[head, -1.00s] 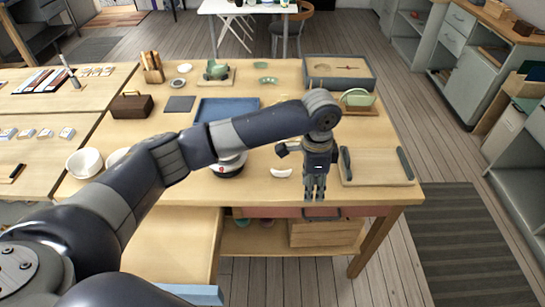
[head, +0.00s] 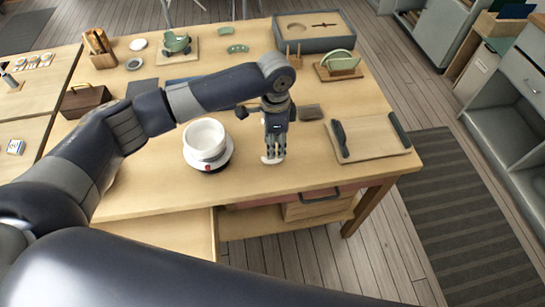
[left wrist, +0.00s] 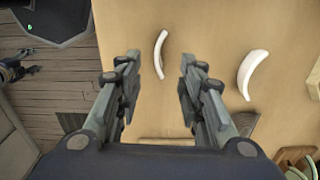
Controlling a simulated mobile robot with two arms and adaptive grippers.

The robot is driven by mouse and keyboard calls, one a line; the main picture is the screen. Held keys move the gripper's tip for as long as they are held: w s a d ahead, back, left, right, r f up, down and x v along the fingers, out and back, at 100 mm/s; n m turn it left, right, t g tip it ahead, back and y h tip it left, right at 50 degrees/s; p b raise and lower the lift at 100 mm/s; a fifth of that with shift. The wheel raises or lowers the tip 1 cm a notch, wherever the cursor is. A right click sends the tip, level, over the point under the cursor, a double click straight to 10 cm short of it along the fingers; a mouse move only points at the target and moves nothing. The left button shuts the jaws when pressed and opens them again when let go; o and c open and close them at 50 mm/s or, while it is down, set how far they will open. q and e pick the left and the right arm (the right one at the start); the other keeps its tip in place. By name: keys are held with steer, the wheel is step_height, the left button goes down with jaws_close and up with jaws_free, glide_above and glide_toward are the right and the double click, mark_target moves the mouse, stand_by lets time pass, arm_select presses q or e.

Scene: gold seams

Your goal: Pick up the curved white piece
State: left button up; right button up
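My left gripper (head: 273,152) points down over the front of the wooden table. In the left wrist view the left gripper (left wrist: 159,75) is open, with nothing in its grip. A slim curved white piece (left wrist: 160,54) lies on the table below, in the gap between the fingers. In the head view this white piece (head: 270,160) shows at the fingertips, partly covered. A second, wider curved white piece (left wrist: 252,73) lies to the right in the left wrist view; my gripper hides it in the head view. A dark shape at the wrist view's left edge may be my right gripper.
A white bowl (head: 205,138) on a round base (head: 212,166) stands left of the gripper. A wooden board (head: 370,141) with dark tools lies right. A small dark block (head: 311,112) lies behind. A grey tray (head: 315,43) and green plate rack (head: 339,65) stand farther back.

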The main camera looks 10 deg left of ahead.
arm_select(q)
steer(key=f, duration=0.2)
steer(key=f+p, duration=0.1)
steer(key=f, duration=0.1)
steer(key=shift+s+a+f, duration=0.2)
steer(key=shift+f, duration=0.3)
steer(key=shift+w+f, duration=0.1)
steer(key=shift+c, duration=0.2)
jaws_close()
arm_select(e)
steer(key=shift+w+a+r, duration=0.75)
steer(key=shift+w+a, duration=0.15)
steer(key=shift+w, duration=0.05)
